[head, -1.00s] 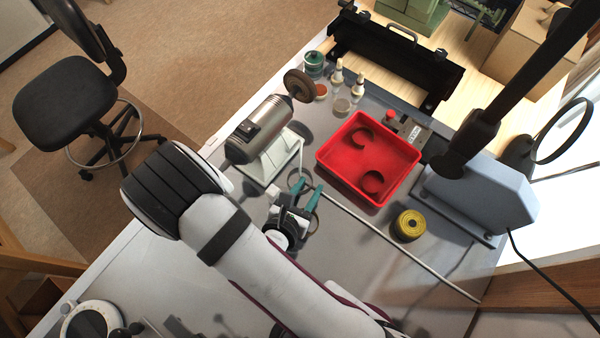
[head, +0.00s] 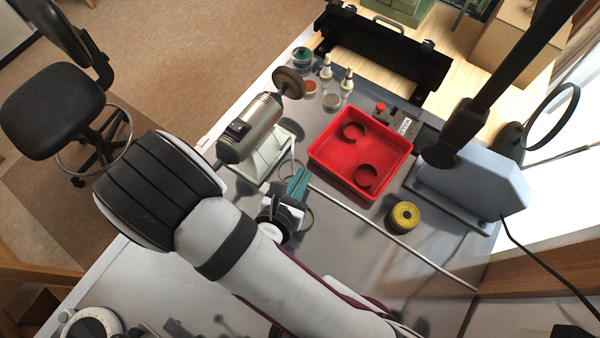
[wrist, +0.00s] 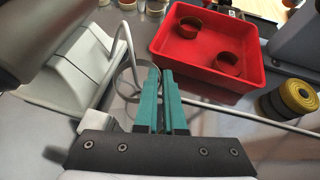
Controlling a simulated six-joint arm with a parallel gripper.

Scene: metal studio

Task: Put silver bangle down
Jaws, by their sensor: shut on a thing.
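The silver bangle (wrist: 122,80) shows as a thin ring at the teal fingertips in the wrist view, partly hidden behind them. In the head view part of a thin ring (head: 285,168) shows just left of the fingertips. My gripper (wrist: 159,76) has its two teal fingers together, shut on the bangle's edge. In the head view my gripper (head: 299,176) is over the grey bench, between the polishing motor and the red tray. I cannot tell whether the bangle touches the bench.
The red tray (head: 329,161) with two dark open cuffs lies to the right. The polishing motor (head: 250,128) stands close on the left. A thin rod (head: 400,240) crosses the bench in front of the tray. A yellow roll (head: 403,216) stands to the right.

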